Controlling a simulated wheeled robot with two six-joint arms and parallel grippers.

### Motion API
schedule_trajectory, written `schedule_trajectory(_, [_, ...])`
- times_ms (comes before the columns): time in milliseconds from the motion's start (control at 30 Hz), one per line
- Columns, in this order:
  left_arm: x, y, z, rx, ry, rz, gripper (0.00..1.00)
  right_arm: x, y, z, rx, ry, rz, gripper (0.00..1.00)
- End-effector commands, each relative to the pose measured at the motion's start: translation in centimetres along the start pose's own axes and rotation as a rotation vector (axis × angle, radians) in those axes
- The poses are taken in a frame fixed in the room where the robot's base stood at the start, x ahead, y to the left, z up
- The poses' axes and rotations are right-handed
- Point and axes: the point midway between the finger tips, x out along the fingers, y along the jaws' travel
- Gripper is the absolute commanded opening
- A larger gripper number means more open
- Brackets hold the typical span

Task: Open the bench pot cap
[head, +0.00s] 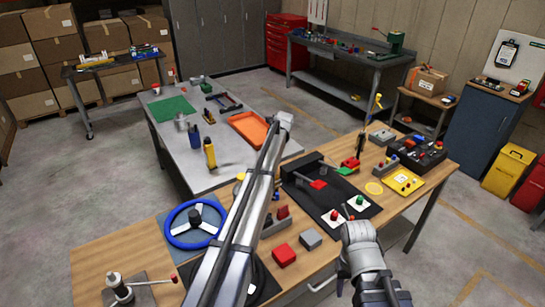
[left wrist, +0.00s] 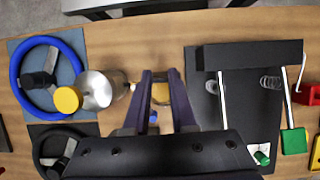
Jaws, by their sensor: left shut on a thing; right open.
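In the left wrist view a steel pot-like cylinder (left wrist: 101,89) stands beside the blue wheel, with a round yellow piece (left wrist: 68,99) at its left. My left gripper (left wrist: 160,76) is to the right of it, fingers pointing at the wooden bench. A yellow round piece (left wrist: 160,93) shows between its fingers, and the gripper is shut on it; I cannot tell for sure that it is the pot cap. In the head view my left arm hides that gripper and most of this spot. My right gripper (head: 346,214) is open and empty by the red and green knobs.
The blue steering wheel (head: 195,224) lies on the left of the bench (head: 120,256). A black board (head: 325,200) with a red-tipped lever is right of my left arm. Red (head: 284,255) and grey (head: 311,238) blocks sit near the front edge. The grey table (head: 180,155) is behind.

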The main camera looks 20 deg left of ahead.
Motion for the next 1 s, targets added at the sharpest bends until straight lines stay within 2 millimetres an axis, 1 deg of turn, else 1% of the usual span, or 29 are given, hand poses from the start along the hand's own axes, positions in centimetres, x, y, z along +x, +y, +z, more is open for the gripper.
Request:
schedule_trajectory(33, [0.16,0.0,0.6,-0.001,-0.009,-0.001,0.0,-0.02,0.0,0.0,0.0,0.0,0.0,0.5])
schedule_trajectory(133, [0.22,0.0,0.77,-0.001,-0.009,-0.001,0.0,-0.02,0.0,0.0,0.0,0.0,0.0,0.5])
schedule_trajectory(667, [0.26,0.04,0.9,-0.001,-0.01,0.0,0.0,-0.03,0.0,0.0,0.0,0.0,0.0,0.5])
schedule_trajectory(700, [0.26,0.04,0.9,-0.001,-0.01,0.0,0.29,-0.03,0.0,0.0,0.0,0.0,0.0,0.5])
schedule_trajectory(933, [0.21,0.01,0.68,-0.001,-0.006,0.0,0.55,-0.02,0.0,0.0,0.0,0.0,0.0,0.5])
schedule_trajectory(1000, [0.2,0.01,0.63,-0.001,-0.005,0.0,0.55,-0.02,0.0,0.0,0.0,0.0,0.0,0.5])
